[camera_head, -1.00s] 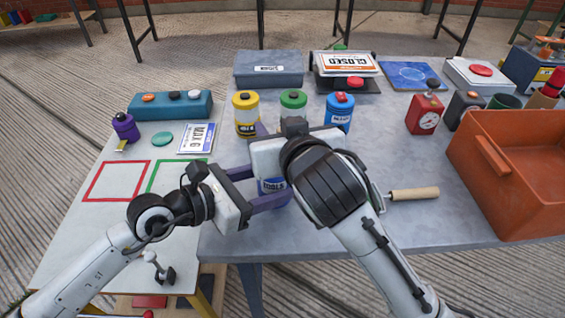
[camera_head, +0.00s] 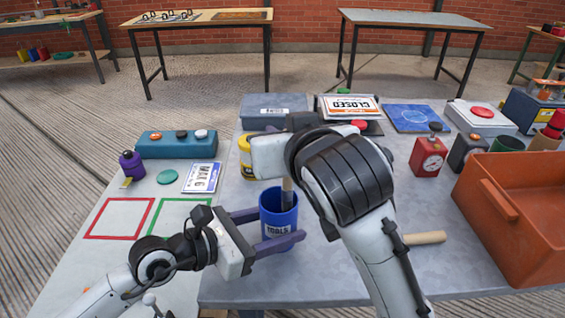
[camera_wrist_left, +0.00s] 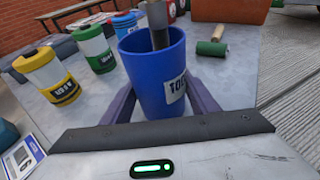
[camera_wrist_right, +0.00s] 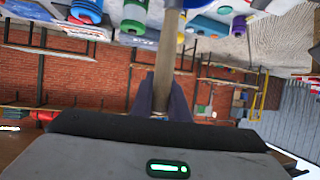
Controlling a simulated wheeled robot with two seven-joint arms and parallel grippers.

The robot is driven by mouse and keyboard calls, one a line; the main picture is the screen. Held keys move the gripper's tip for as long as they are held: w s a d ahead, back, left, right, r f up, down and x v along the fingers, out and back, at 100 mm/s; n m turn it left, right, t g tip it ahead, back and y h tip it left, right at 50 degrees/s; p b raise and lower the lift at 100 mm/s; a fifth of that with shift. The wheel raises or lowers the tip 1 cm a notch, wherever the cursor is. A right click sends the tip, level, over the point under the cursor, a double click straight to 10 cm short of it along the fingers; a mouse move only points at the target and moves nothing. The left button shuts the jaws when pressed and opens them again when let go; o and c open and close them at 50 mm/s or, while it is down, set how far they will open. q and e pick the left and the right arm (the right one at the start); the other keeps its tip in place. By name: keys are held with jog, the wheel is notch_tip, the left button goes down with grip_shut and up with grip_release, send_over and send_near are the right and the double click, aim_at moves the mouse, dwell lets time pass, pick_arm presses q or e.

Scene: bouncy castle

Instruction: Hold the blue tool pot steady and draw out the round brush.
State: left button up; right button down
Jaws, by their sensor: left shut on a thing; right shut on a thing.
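The blue tool pot (camera_head: 270,213), labelled TOOLS, stands upright on the grey table. My left gripper (camera_head: 285,227) is shut on it, one purple finger on each side; the pot also shows between the fingers in the left wrist view (camera_wrist_left: 155,80). The round brush (camera_head: 287,191) stands roughly upright, its lower end inside the pot's mouth. Its shaft with a dark lower part shows in the left wrist view (camera_wrist_left: 159,30). My right gripper (camera_wrist_right: 163,98) is shut on the brush's pale handle (camera_wrist_right: 172,50), above the pot.
A yellow-lidded pot (camera_head: 246,158) stands behind the blue pot. A green roller (camera_wrist_left: 212,47) with a wooden handle (camera_head: 425,238) lies to the right. An orange crate (camera_head: 520,205) fills the table's right side. A number plate (camera_head: 201,178) lies to the left.

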notch_tip(320, 180, up, 10)
jog(key=shift+f, duration=0.1)
pick_arm(q)
jog(key=o, duration=1.4)
jog(key=shift+c, duration=0.2)
